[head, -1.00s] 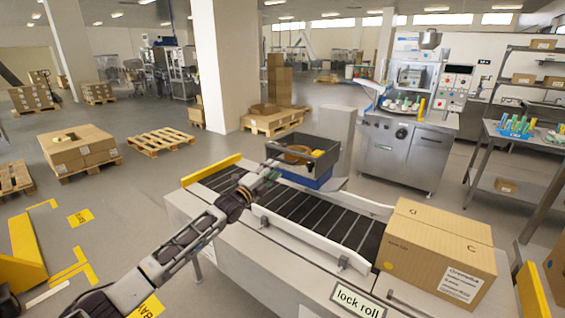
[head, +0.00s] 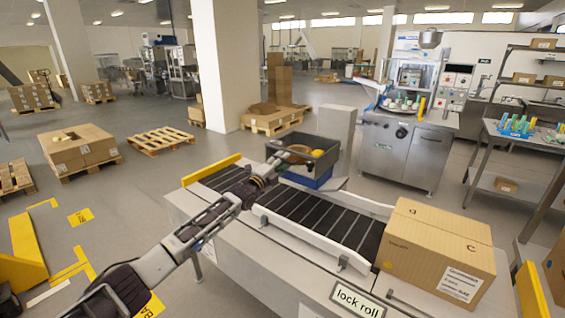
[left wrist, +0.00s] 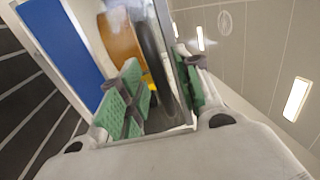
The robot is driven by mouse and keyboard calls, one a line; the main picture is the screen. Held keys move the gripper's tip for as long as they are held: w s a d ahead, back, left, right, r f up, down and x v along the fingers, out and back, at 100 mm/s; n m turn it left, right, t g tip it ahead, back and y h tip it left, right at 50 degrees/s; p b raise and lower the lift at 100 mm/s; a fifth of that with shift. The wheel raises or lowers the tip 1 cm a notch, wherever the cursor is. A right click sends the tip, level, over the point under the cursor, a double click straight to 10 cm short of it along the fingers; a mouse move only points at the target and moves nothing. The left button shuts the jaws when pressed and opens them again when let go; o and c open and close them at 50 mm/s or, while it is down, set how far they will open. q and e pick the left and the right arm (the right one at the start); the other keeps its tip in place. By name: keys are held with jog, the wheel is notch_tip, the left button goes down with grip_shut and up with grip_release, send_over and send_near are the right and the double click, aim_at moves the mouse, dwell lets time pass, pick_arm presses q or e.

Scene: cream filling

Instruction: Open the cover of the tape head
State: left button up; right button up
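The tape head is a dark grey open box (head: 327,144) on a blue base (head: 312,182), at the far end of the conveyor in the head view. A brown tape roll (head: 300,148) and a yellow part sit inside it. My left gripper (head: 281,160) is at the near left side of the box. In the left wrist view my gripper (left wrist: 165,92) has its green-padded fingers apart, with a dark grey wall edge (left wrist: 166,30) between them. Contact cannot be told. The brown roll (left wrist: 120,42) and blue base (left wrist: 65,50) are beside the fingers. My right gripper is out of view.
The roller conveyor (head: 318,214) has white side rails and is bare in the middle. A grey post (head: 336,135) stands behind the tape head.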

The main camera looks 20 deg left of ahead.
pick_arm(q)
jog(key=shift+w+r, duration=0.1)
jog(key=shift+w, duration=0.1)
jog(key=shift+c, duration=0.3)
grip_shut()
